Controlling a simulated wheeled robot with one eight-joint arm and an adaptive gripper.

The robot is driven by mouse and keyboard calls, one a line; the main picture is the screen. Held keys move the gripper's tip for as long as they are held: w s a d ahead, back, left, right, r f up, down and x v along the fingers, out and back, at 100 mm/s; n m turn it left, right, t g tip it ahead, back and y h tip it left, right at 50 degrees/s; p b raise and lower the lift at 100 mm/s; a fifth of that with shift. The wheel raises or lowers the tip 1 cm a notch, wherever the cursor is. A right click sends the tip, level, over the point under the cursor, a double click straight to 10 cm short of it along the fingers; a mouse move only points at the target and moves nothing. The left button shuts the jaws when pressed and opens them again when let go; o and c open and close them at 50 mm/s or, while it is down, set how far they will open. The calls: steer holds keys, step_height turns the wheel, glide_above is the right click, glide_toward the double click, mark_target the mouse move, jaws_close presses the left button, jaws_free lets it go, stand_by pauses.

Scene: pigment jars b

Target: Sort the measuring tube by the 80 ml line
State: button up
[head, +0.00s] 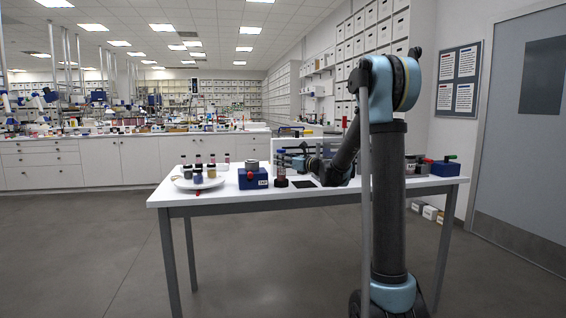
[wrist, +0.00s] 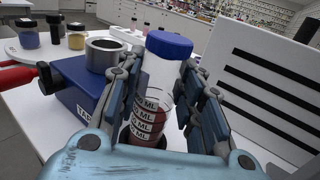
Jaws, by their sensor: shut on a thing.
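The measuring tube (wrist: 157,88) has a blue cap, a clear upper part, red contents low down and several printed ML lines. I cannot read for certain which line the red reaches. It stands about upright between the fingers of my gripper (wrist: 160,105), which is shut on it. In the head view the tube (head: 281,171) is small, above the table, with my gripper (head: 288,160) reaching in from the right. A dark ring-like base shows around its lower end, partly hidden by the fingers; I cannot tell whether the tube rests in it.
A blue box (head: 253,180) with a metal cup on top stands left of the tube. Further left is a white round tray (head: 180,184) with several jars. A white board with black stripes (wrist: 262,85) stands behind right. Another blue box (head: 446,170) is at the table's right end.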

steer(key=shift+f, duration=0.75)
steer(key=o, duration=1.2)
steer(key=shift+d, duration=0.1)
steer(key=v, duration=1.2)
steer(key=shift+f, duration=0.1)
